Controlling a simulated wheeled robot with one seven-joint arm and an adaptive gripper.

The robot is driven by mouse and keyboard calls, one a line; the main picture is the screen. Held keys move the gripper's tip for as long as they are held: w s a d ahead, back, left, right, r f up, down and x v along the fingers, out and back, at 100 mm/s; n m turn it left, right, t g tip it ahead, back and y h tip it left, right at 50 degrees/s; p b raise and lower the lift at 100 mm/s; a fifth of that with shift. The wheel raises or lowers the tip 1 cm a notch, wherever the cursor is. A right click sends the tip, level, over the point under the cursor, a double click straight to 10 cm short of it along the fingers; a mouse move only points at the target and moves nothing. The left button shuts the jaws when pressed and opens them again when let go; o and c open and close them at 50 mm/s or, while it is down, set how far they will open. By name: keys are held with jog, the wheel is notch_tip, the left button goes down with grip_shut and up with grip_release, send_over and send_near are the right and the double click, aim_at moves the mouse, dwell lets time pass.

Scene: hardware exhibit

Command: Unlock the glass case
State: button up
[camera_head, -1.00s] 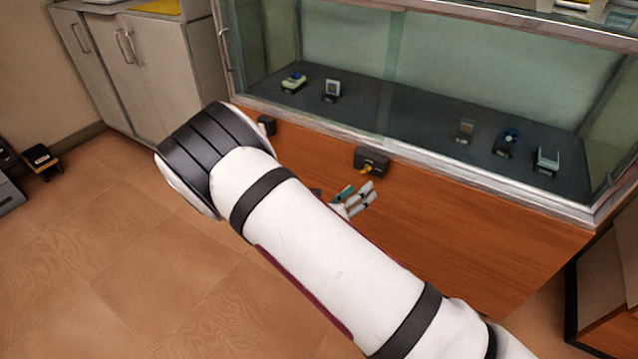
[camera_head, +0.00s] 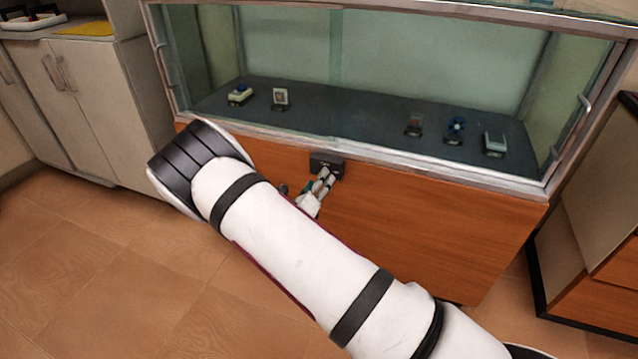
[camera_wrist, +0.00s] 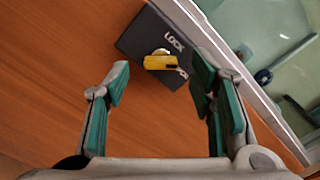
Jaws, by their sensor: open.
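The glass case (camera_head: 420,163) has a metal frame and sits on a wooden base. A dark lock box (camera_head: 327,160) is on the base's front, just under the frame. In the wrist view the lock box (camera_wrist: 147,42) bears "LOCK" lettering, and a yellow key (camera_wrist: 160,62) sticks out of its middle. My gripper (camera_head: 325,180) is just in front of the lock box. In the wrist view my gripper (camera_wrist: 161,72) is open, with its fingers on either side of the key and nothing held. I cannot tell whether the right finger touches the box.
Several small exhibits (camera_head: 455,130) stand on the case's dark floor behind glass. A light cabinet (camera_head: 90,95) stands at the left and a wooden unit (camera_head: 590,220) at the right. The tiled floor (camera_head: 90,270) is clear at the lower left.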

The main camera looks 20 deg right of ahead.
jog(key=shift+x, duration=0.9)
jog(key=shift+c, duration=0.2)
jog(key=c, duration=1.1)
jog(key=shift+s+m, duration=0.1)
jog(key=shift+m, duration=0.2)
jog(key=shift+m+p, duration=1.45)
jog(key=shift+m, duration=2.35)
jog(key=shift+f, duration=0.1)
